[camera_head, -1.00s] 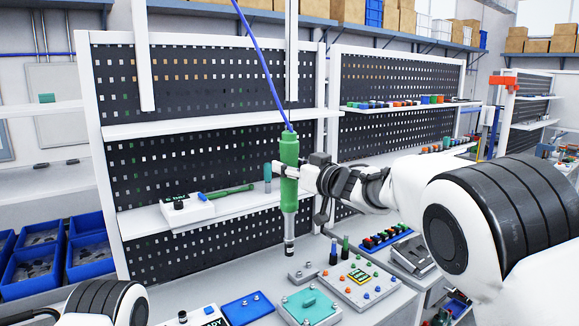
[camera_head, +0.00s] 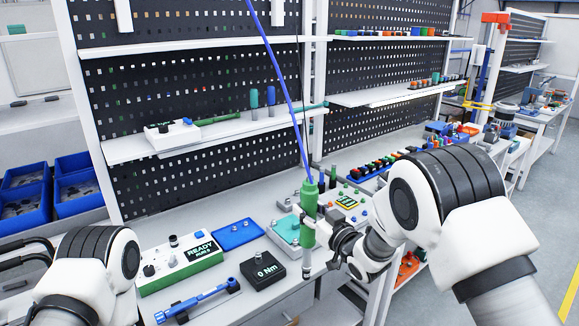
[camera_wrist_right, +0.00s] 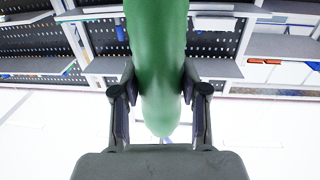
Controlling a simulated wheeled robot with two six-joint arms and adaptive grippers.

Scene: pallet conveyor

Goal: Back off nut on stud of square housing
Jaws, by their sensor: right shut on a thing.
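My right gripper (camera_head: 312,222) is shut around the green body of a hanging nutrunner (camera_head: 308,238), which also fills the middle of the right wrist view (camera_wrist_right: 158,70). The tool is upright with its dark socket end (camera_head: 306,270) pointing down, near the bench's front edge. A blue hose (camera_head: 290,85) runs up from its top. A teal block (camera_head: 283,229) on a pale plate lies behind the tool, partly hidden by it; I cannot tell whether it is the square housing. No nut on a stud can be made out. My left gripper is out of view; only its arm shows at lower left.
A black box reading 0 Nm (camera_head: 263,270) and a READY panel (camera_head: 184,262) stand left of the tool. A blue plate (camera_head: 238,235) with small studs lies behind them. A blue torque wrench (camera_head: 198,302) lies in front. Blue bins (camera_head: 72,180) stand at far left.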

